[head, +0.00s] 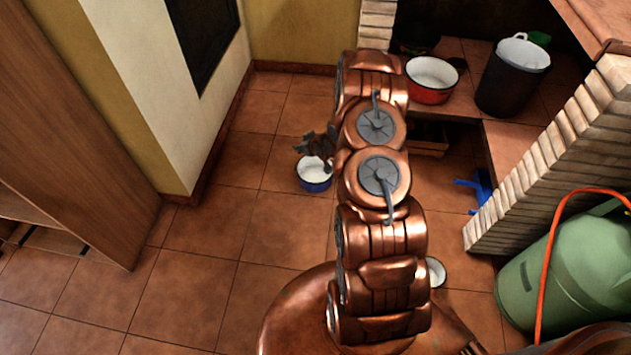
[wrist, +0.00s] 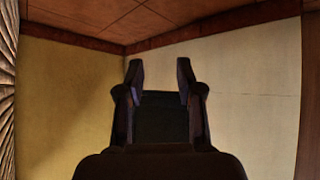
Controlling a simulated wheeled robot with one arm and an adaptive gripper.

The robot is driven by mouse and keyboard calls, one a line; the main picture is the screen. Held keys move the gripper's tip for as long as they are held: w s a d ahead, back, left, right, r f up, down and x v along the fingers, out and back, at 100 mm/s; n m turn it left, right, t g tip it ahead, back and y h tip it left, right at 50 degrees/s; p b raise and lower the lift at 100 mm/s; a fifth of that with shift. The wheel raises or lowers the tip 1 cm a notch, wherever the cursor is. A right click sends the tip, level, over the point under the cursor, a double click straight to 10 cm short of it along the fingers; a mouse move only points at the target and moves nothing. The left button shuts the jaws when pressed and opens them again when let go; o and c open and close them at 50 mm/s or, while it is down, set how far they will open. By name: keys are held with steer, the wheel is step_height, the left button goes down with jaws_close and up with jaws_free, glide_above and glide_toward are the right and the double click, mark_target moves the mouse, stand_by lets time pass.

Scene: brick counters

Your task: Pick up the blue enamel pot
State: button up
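The blue enamel pot (head: 314,184) has a white inside and sits on the tiled floor, left of my arm in the head view. It does not show in the wrist view. My dark gripper (head: 303,145) is just above the pot's far edge in the head picture; its height over the floor is hard to judge. In the wrist view my gripper (wrist: 160,72) has its two fingers well apart, with nothing between them. Beyond them are plain walls and a strip of floor. My arm hides the area right of the pot.
A red pot (head: 431,92) and a black bucket (head: 512,82) stand on the brick counter. A small white bowl (head: 436,272) is partly behind my arm. Floor tiles left of the pot are clear.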

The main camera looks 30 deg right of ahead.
mark_target(302, 178)
steer(key=s+f+t+b, duration=0.2)
steer(key=s+f+b, duration=0.15)
steer(key=f, duration=0.65)
steer(key=s+f+t+b, duration=0.15)
steer(key=f+b, duration=0.25)
steer(key=f, duration=0.5)
steer(key=shift+m, duration=0.4)
steer(key=shift+b+x, duration=1.7)
steer(key=shift+x, duration=1.75)
steer(key=shift+w+d+f, duration=0.1)
steer(key=shift+w+f, duration=0.05)
steer(key=shift+w, duration=0.15)
steer(key=shift+c, duration=0.2)
jaws_close()
